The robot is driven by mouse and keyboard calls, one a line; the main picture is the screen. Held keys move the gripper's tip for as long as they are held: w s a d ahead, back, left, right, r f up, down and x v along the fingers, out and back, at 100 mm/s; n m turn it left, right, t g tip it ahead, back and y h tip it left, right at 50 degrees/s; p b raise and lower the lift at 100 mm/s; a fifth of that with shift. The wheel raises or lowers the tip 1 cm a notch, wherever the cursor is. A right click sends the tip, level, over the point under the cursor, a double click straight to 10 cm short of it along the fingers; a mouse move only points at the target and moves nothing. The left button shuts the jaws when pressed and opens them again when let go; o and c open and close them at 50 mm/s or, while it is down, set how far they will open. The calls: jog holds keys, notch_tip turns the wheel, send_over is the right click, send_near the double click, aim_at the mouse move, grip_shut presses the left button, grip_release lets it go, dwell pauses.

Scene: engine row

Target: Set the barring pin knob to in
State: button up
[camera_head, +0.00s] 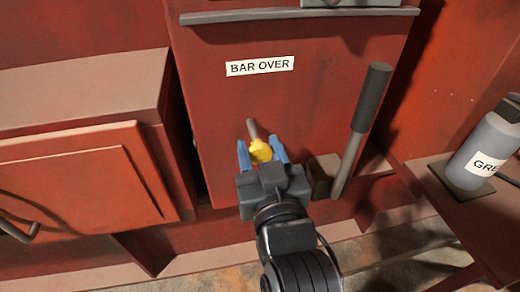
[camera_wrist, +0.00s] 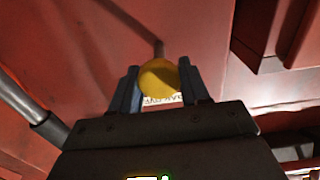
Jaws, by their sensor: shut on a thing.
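The barring pin knob is a yellow knob (camera_head: 260,151) on a thin grey shaft (camera_head: 252,128). It stands out from a red panel (camera_head: 240,110) under a white "BAR OVER" label (camera_head: 260,66). My gripper (camera_head: 262,153) is shut on the knob, with a blue finger on each side of it. In the wrist view the knob (camera_wrist: 159,77) sits between the fingers of my gripper (camera_wrist: 160,88) and hides part of the label (camera_wrist: 163,99). I cannot tell how far the pin is in.
A dark-handled lever (camera_head: 366,105) rises close to the right of my gripper. A grey bottle (camera_head: 486,140) marked "GRE" stands on a ledge at the right. A red box with a door (camera_head: 75,185) juts out at the left. A grey ledge (camera_head: 300,14) runs above the label.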

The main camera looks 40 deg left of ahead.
aim_at(255, 137)
grip_shut()
jog(key=shift+x, duration=1.75)
jog(key=shift+r, duration=0.1)
jog(key=o, duration=1.1)
grip_release()
jog(key=shift+b+v, duration=0.3)
jog(key=shift+v, duration=3.55)
